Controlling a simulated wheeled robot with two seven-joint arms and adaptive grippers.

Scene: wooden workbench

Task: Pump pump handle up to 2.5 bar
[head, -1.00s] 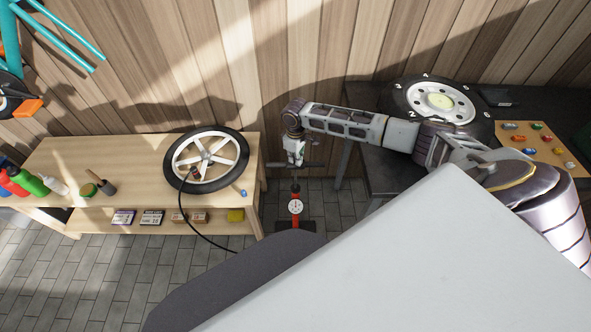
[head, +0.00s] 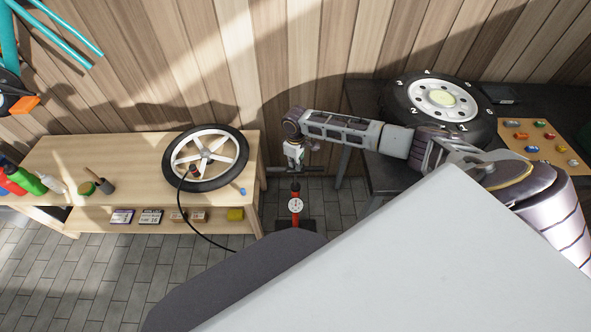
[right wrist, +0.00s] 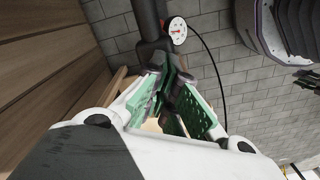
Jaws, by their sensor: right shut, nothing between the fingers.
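The floor pump (head: 296,215) has a red body and stands on the floor between the two benches. Its white dial gauge (head: 295,206) also shows in the right wrist view (right wrist: 178,30), too small to read. The dark pump handle (head: 312,169) is a crossbar close above the body. My right gripper (head: 293,165) is at the middle of this bar, pointing down. In the right wrist view its green fingers (right wrist: 170,104) are by the dark handle; it is shut with nothing held between the fingers. My left gripper is out of view.
A black hose (head: 200,234) runs from the spoked wheel (head: 171,172) on the wooden bench (head: 130,165). A dark bench (head: 365,160) at right carries a car wheel (head: 398,99) and a board of small parts (head: 520,151). My own body hides the lower right.

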